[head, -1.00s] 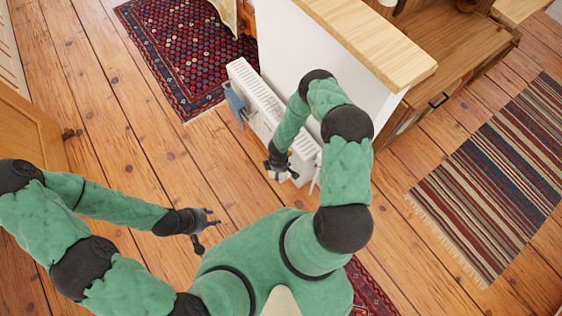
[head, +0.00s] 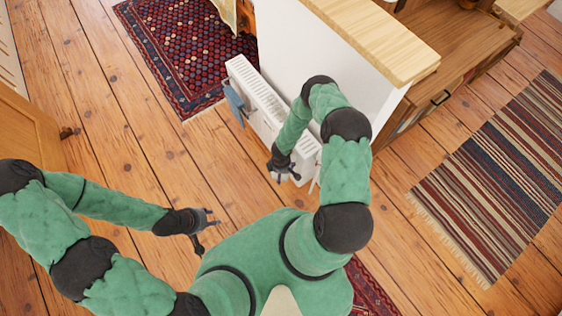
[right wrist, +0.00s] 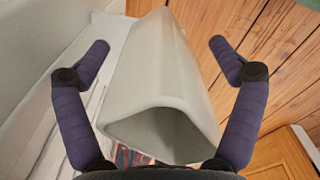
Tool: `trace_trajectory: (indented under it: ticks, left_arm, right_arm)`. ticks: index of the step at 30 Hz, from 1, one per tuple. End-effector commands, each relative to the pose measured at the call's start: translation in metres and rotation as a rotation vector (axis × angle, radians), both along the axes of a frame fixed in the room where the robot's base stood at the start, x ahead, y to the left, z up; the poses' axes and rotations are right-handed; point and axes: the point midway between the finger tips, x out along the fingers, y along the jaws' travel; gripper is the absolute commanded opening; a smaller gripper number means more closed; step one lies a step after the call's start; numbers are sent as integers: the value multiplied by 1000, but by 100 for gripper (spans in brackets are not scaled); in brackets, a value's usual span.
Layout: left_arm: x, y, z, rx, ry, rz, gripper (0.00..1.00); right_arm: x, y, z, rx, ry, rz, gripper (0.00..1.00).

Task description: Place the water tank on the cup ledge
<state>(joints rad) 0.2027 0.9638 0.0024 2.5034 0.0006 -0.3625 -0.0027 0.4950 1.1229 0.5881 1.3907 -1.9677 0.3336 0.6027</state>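A pale grey-white hollow piece with an open, rounded-triangular end, which looks like the water tank (right wrist: 150,65), fills the middle of the right wrist view. My right gripper (right wrist: 163,50) has its fingers spread on either side of it, with gaps showing at both sides. In the head view my right gripper (head: 284,172) is low beside the front end of the white radiator (head: 262,104), and the tank cannot be made out there. My left gripper (head: 205,230) is open and empty above the bare floor. I cannot tell which surface is the cup ledge.
A white partition with a light wood top (head: 385,45) rises behind the radiator. A blue cloth-like item (head: 235,104) hangs on the radiator. A wooden cabinet (head: 455,55) stands at the upper right. A striped rug (head: 500,175) lies at right.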

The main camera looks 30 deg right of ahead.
Motion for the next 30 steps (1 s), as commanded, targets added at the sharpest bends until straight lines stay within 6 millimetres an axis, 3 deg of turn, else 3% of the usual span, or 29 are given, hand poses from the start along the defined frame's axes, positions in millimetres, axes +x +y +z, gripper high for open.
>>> trace_trajectory:
  ticks: [13, 30]
  left_arm:
    - [0, 0, 5, 0, 0, 0, 40]
    - [0, 0, 43, 0, 0, 0, 40]
  right_arm:
    - [0, 0, 7, -1, -1, 1, 97]
    - [0, 0, 109, -1, -1, 0, 97]
